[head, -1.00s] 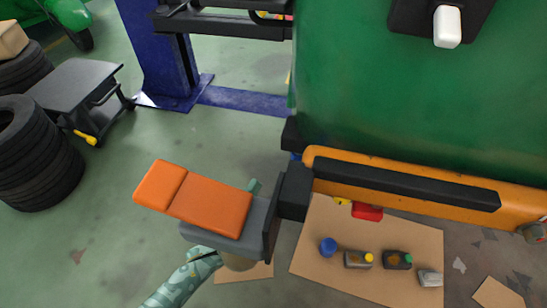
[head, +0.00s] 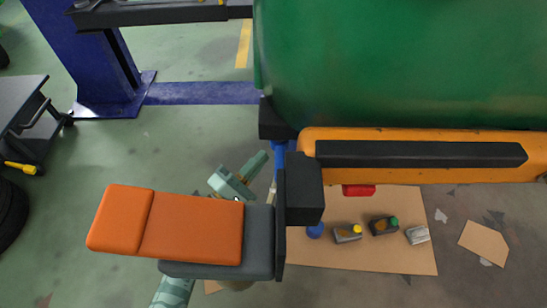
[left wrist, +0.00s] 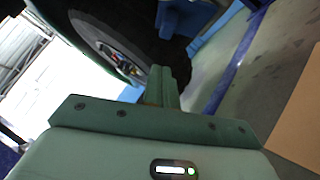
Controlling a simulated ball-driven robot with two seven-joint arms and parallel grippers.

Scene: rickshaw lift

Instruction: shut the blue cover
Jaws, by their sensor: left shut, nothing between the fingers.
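A blue part (head: 280,153), which looks like the blue cover, shows narrowly below the green body, beside the black block at the left end of the orange bumper. Most of it is hidden, so I cannot tell how far open it is. My left gripper (head: 261,158) is shut and empty, just left of the blue part; I cannot tell whether they touch. In the left wrist view its closed fingers (left wrist: 164,85) point toward a dark wheel (left wrist: 110,48), with blue surfaces (left wrist: 200,14) beyond. My right gripper is not in view.
The green body (head: 400,70) and orange bumper (head: 420,145) stand close on the right. Cardboard (head: 370,260) with several small containers lies below. A blue lift post (head: 90,60) stands at upper left.

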